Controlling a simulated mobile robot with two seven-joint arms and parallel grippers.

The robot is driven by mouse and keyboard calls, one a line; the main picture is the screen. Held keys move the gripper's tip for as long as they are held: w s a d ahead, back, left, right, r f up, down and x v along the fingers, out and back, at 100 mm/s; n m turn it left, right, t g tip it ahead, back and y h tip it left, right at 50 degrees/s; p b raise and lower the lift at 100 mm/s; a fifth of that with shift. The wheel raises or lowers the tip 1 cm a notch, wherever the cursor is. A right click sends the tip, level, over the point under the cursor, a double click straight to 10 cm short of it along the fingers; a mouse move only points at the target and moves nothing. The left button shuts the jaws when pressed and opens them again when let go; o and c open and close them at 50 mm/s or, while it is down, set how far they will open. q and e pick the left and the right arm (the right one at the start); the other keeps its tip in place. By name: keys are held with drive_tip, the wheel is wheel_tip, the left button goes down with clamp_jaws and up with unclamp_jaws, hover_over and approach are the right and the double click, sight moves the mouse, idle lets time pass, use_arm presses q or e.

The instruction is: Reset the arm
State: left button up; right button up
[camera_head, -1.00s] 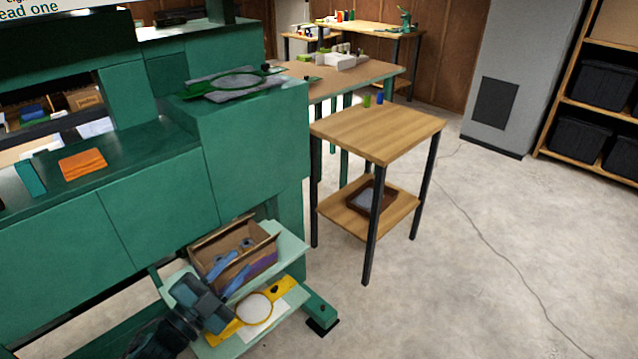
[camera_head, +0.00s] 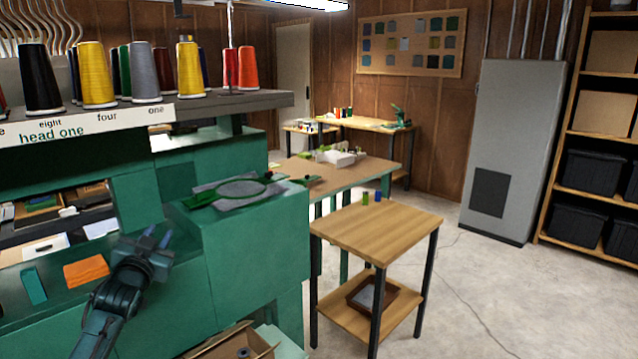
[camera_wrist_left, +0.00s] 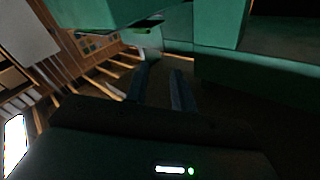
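My left gripper (camera_head: 154,241) is raised in front of the green machine (camera_head: 255,250), near an orange folded cloth (camera_head: 86,271) on the machine's ledge. Its two blue fingers stand apart with nothing visible between them. In the left wrist view the fingers (camera_wrist_left: 161,88) also show apart and empty, with green machine panels beyond. My right arm and gripper are not in view.
Thread cones (camera_head: 99,75) stand on the rack at the upper left. A hoop (camera_head: 242,188) lies on the machine top. A cardboard box (camera_head: 225,343) sits low at the bottom edge. A small wooden table (camera_head: 376,230) stands to the right, with open floor beyond.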

use_arm(q)
drive_tip(key=s+d+f+g+h, duration=0.1)
drive_tip(key=s+d+f+g, duration=0.1)
drive_tip(key=s+d+f, duration=0.7)
drive_tip(key=s+d+f+g+h, duration=0.25)
drive_tip(key=s+f, duration=0.55)
drive_tip(key=f, duration=0.6)
drive_tip(key=s+d+f+g, duration=0.1)
drive_tip(key=s+d+f, duration=0.1)
drive_tip(key=s, duration=0.5)
drive_tip(key=s+d+f+g+h, duration=0.1)
drive_tip(key=s+d, duration=0.3)
drive_tip(key=s, duration=0.4)
drive_tip(key=s+d+f+g, duration=0.1)
drive_tip(key=s+d+f, duration=0.2)
drive_tip(key=s, duration=0.4)
drive_tip(key=shift+s+d+n+g, duration=0.2)
drive_tip(key=shift+s+n+g, duration=0.1)
drive_tip(key=shift+s+g, duration=0.05)
drive_tip(key=shift+h, duration=0.25)
